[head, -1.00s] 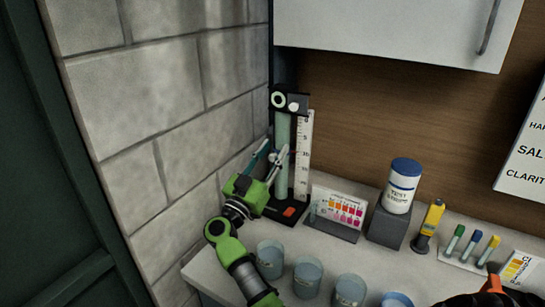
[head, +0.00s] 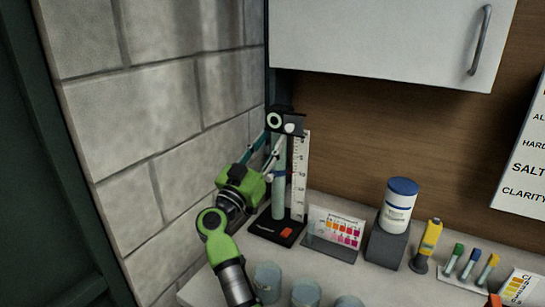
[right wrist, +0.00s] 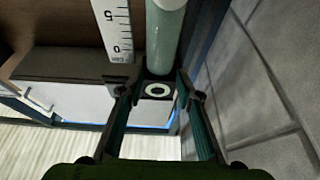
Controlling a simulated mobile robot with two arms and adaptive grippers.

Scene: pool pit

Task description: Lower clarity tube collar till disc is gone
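The clarity tube (head: 279,196) is a pale green upright cylinder on a black base (head: 276,230), beside a white ruler (head: 300,178). A black collar block (head: 284,121) with a white ring and a small white disc (head: 289,128) sits at its top. My right gripper (head: 267,138) reaches up to the block with its fingers apart. In the right wrist view, its fingertips (right wrist: 157,88) lie either side of the ringed part of the collar (right wrist: 158,90); contact cannot be told. The inside of the tube is not visible. My left gripper is not in view.
A color chart (head: 335,229), a white tub (head: 399,205) on a grey block (head: 387,246), a yellow meter (head: 428,243) and several capped vials stand to the right. Several cups (head: 267,281) stand in front. A block wall (head: 170,130) is close on the left; a cabinet (head: 390,42) hangs above.

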